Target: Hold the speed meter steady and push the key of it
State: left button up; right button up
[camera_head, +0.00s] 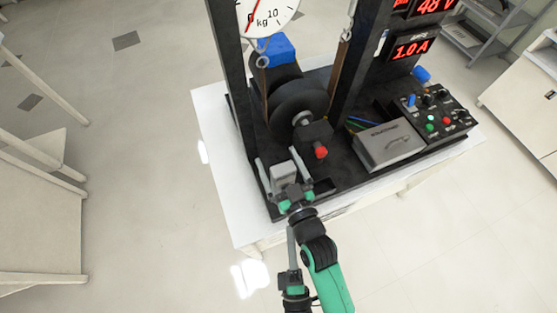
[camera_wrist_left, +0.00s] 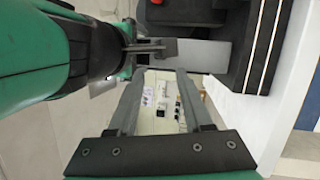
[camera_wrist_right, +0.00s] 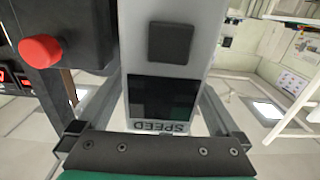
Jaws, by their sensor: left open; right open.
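The speed meter (camera_head: 284,172) is a small grey box at the front left corner of the black rig. In the right wrist view its face shows a square black key (camera_wrist_right: 170,42), a dark screen (camera_wrist_right: 163,90) and an upside-down SPEED label. My right gripper (camera_head: 282,168) is open, with one finger on either side of the meter; contact with its sides cannot be told. My left gripper (camera_head: 291,232) is open and empty, in front of the rig, below the meter in the head view. In the left wrist view, a grey box, seemingly the meter (camera_wrist_left: 210,55), lies beyond its fingers.
A red knob (camera_head: 320,152) on a black block sits just right of the meter. A grey box (camera_head: 388,145) and a control panel (camera_head: 435,110) stand further right. A dial scale (camera_head: 265,15) hangs above black wheels. My right arm runs close beside my left gripper.

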jog(key=c, duration=1.5)
pick_arm(q)
grip_shut()
dwell(2.7)
